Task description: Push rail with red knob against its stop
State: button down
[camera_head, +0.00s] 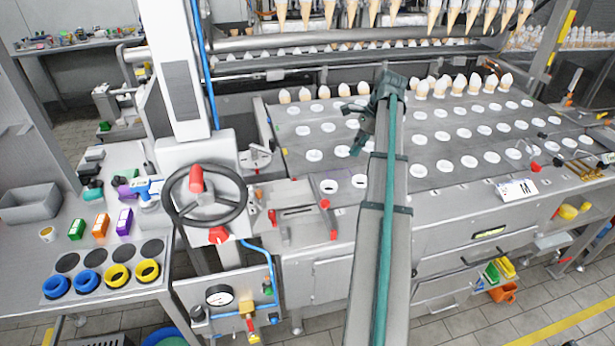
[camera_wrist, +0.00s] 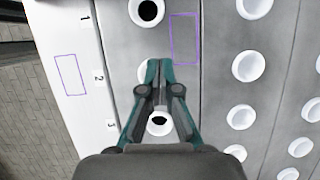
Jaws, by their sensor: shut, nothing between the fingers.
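My gripper (camera_head: 358,146) is above the grey plate with white-rimmed holes, near its front left part in the head view. In the wrist view my gripper (camera_wrist: 160,66) has its two teal fingertips together, with nothing between them, over the plate. Several red parts show in the head view: a red knob (camera_head: 535,167) at the plate's right front, a red handle (camera_head: 325,204) on the panel left of my arm, and a red knob (camera_head: 196,178) on the black handwheel. I cannot tell which belongs to the rail. No red knob shows in the wrist view.
The plate (camera_head: 440,137) carries rows of holes, with white-topped cones (camera_head: 459,84) standing along its back. The handwheel (camera_head: 240,205) stands left of the panel. A side table (camera_head: 30,270) holds coloured boxes and rings. The wrist view shows a numbered white strip (camera_wrist: 88,45).

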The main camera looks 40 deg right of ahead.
aim_at(309, 174)
jog(key=shift+n, duration=0.4)
jog(key=w+a+f, duration=0.1)
jog(key=a+f, duration=0.1)
jog(key=w+a+f+p, duration=0.1)
jog(key=a+f, duration=0.1)
jog(key=f, duration=0.1)
jog(key=w+a+f+p, duration=0.1)
jog(key=w+a+f, duration=0.1)
jog(key=f, duration=0.1)
jog(key=shift+a, duration=0.1)
jog(key=a+p, duration=0.1)
jog(key=w+a, duration=0.1)
jog(key=shift+w+a+f+p, duration=0.1)
jog(key=shift+w+a+p, duration=0.05)
jog(key=shift+a+p, duration=0.25)
jog(key=shift+w+a+f, duration=0.1)
jog(key=shift+w+a, duration=0.1)
jog(key=shift+a, duration=0.25)
jog(key=shift+w+a+p, duration=0.25)
jog(key=shift+w+a, duration=0.05)
jog(key=shift+a, duration=0.45)
jog(key=shift+w+a+p, duration=0.2)
jog(key=shift+w+a, duration=0.1)
jog(key=shift+a, duration=0.4)
jog(key=shift+d, duration=0.15)
